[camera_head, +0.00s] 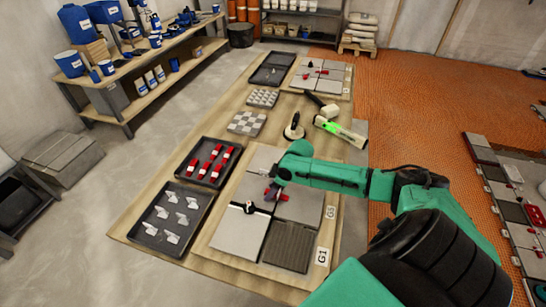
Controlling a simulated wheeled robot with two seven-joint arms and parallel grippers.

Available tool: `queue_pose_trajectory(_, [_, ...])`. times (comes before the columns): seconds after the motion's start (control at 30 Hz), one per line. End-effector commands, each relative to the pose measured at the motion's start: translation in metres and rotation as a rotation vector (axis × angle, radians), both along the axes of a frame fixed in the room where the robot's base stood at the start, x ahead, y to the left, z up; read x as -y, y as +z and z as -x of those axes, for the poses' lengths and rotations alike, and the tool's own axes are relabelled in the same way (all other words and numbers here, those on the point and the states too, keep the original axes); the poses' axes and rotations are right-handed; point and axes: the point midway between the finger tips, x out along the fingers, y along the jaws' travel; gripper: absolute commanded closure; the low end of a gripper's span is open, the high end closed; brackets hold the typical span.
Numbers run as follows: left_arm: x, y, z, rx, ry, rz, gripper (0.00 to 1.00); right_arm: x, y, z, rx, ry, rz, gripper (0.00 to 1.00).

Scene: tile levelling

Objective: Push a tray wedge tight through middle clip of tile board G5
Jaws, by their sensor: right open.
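The tile board (214,246) lies on the near end of the wooden bench, with grey tiles and labels reading G1 and what looks like G5 on its right edge. My right gripper (272,191) is open, low over the middle of the board. A red piece (270,194) shows at its fingertips; the clip there is mostly hidden and I cannot tell how they fit. Several red wedges lie in the black wedge tray (187,173). My left gripper is out of view.
A black tray (146,230) of pale clips lies left of the board. A suction cup (294,128), a green-marked level (338,130) and a mallet (325,107) lie beyond it. Another tiled board (346,92) is at the far end. My right arm covers the right side.

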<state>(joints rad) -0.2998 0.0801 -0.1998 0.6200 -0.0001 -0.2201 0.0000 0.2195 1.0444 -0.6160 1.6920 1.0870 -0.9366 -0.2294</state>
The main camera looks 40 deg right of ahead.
Motion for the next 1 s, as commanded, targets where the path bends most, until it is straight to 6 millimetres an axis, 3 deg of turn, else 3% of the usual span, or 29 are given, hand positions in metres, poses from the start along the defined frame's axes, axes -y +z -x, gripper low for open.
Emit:
queue_pose_trajectory(0.17, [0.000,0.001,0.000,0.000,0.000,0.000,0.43,0.006,0.016,0.005,0.001,-0.001,0.003,0.39])
queue_pose_trajectory(0.5, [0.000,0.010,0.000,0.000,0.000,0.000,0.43,0.025,0.097,0.034,-0.001,0.002,0.010,0.39])
queue_pose_trajectory(0.63, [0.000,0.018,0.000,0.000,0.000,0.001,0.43,0.029,0.121,0.041,-0.002,0.003,0.008,0.39])
queue_pose_trajectory(0.8, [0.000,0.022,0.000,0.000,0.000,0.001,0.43,0.032,0.134,0.046,-0.001,0.001,0.002,0.39])
queue_pose_trajectory(1.0, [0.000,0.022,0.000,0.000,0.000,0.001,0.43,0.032,0.134,0.046,0.000,-0.001,0.000,0.39])
